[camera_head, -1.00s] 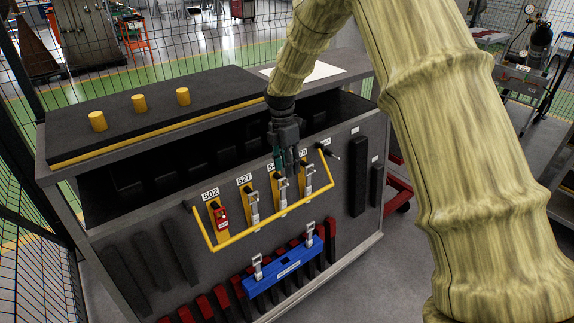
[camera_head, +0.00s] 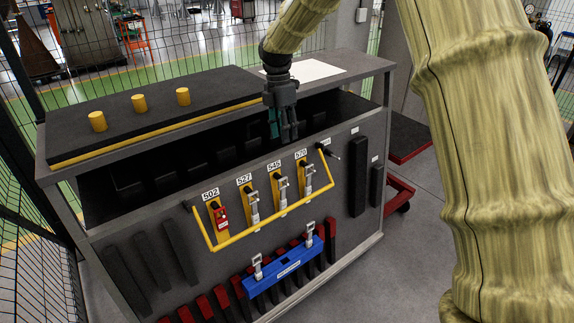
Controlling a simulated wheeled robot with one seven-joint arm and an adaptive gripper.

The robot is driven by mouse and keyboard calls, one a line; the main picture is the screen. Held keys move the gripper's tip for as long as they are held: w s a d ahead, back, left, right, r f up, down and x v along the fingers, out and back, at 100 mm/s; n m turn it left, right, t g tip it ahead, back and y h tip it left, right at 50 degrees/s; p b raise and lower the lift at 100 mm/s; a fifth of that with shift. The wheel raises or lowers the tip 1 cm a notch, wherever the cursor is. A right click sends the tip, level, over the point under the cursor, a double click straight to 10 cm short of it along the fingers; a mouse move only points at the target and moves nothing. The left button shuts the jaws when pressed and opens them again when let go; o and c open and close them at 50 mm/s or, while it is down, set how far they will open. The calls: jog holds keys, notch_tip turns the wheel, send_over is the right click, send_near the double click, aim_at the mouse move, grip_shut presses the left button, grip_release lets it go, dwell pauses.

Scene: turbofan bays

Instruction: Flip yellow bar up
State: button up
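The yellow bar (camera_head: 272,229) is a bent U-shaped rail on the front of the grey cabinet. It hangs low, its long side running below the row of latches and its two ends rising to pivots near the panel's upper edge. My gripper (camera_head: 287,137) points down above the bar, near the top edge of the front panel, apart from the bar. Its fingers look close together, but their gap is too small to judge. Nothing shows held in it.
Yellow latch plates labelled 502 (camera_head: 217,217), 527, 545 and 570 sit behind the bar; 502 carries a red tag. A blue bracket (camera_head: 284,268) is below. A black lid (camera_head: 150,115) with yellow knobs lies on top. A wire fence (camera_head: 35,240) stands left.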

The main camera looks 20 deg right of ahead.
jog(key=shift+r, duration=0.2)
jog(key=shift+c, duration=1.2)
jog(key=shift+f, duration=0.35)
jog(key=c, duration=0.4)
jog(key=f+m+b, duration=0.2)
jog(key=f+m, duration=0.1)
jog(key=f, duration=0.1)
jog(key=w+a+f+m+t+b, duration=0.1)
jog(key=f+m+b, duration=0.1)
jog(key=f+m, duration=0.1)
jog(key=f+m+b, duration=0.1)
jog(key=f+m, duration=0.1)
jog(key=f, duration=0.3)
jog(key=shift+w+a+f+m+y+b, duration=0.2)
jog(key=shift+w+a+m+y+b, duration=0.1)
jog(key=shift+m+y+b, duration=0.1)
grip_shut()
notch_tip(320, 180, down, 20)
jog(key=w+a+m+t+b, duration=0.1)
jog(key=w+m+t, duration=0.1)
jog(key=m, duration=0.7)
jog(key=shift+w+f, duration=0.15)
jog(key=shift+w, duration=0.05)
